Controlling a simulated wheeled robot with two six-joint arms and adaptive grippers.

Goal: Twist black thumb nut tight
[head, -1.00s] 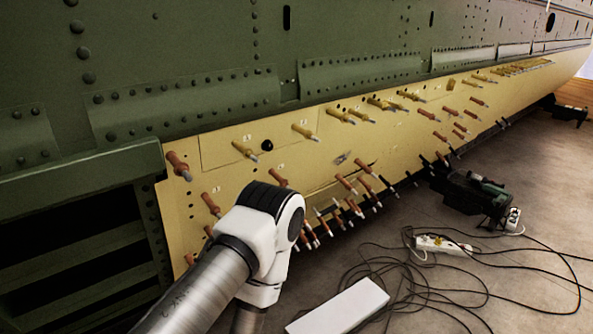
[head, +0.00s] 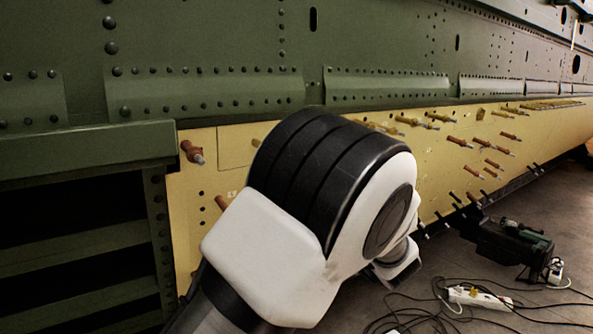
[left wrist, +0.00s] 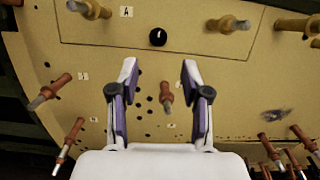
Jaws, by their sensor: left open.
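The black thumb nut (left wrist: 158,37) sits on the yellow skin panel (left wrist: 230,75), inside a scribed outline and below the small label "A". It has a light mark across its face. My left gripper (left wrist: 160,65) is open and empty, with its two fingertips short of the nut in the picture and on either side of its line. A copper-coloured pin (left wrist: 166,95) on the panel shows between the fingers. In the head view my left arm's large white and black joint covers this part of the panel, and the nut is hidden there. My right gripper is not in view.
Brass pins (left wrist: 229,24) flank the nut on both sides, and several copper pins (left wrist: 49,92) stick out lower down. A green riveted structure (head: 200,40) lies above the panel. A power strip (head: 480,298) and cables lie on the floor at right.

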